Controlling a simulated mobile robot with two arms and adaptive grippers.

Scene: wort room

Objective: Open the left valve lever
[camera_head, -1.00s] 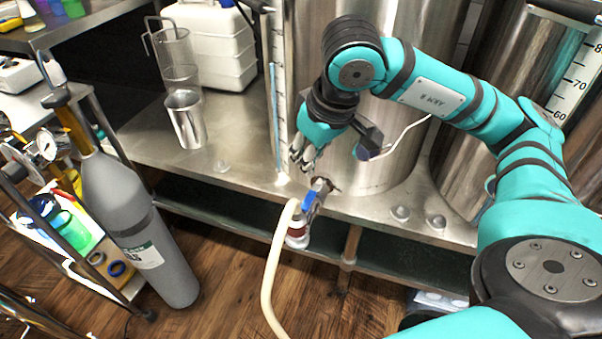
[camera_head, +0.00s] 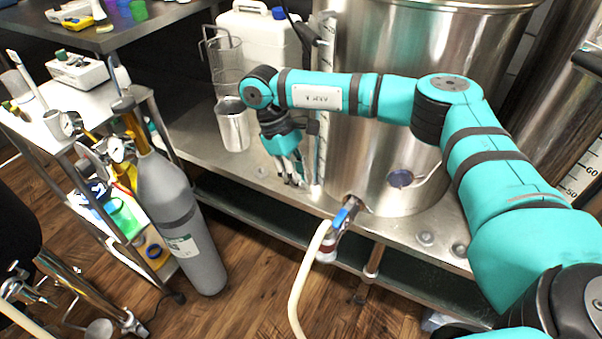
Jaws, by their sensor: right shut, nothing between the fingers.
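The left valve lever (camera_head: 341,217) is a small blue handle on the metal valve low on the front of the steel tank (camera_head: 400,120). A cream hose (camera_head: 305,275) hangs from the valve's coupling (camera_head: 328,247) at the shelf's front edge. My right gripper (camera_head: 297,181) is shut and empty, fingers pointing down over the steel shelf. It is left of and behind the lever, clearly apart from it. My left gripper is not in view.
A steel cup (camera_head: 233,128) and a white jerrycan (camera_head: 262,45) stand on the shelf left of my right gripper. A grey gas cylinder (camera_head: 180,220) stands on the floor at the left, near a small cart with bottles. A second tank (camera_head: 565,150) is at the right.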

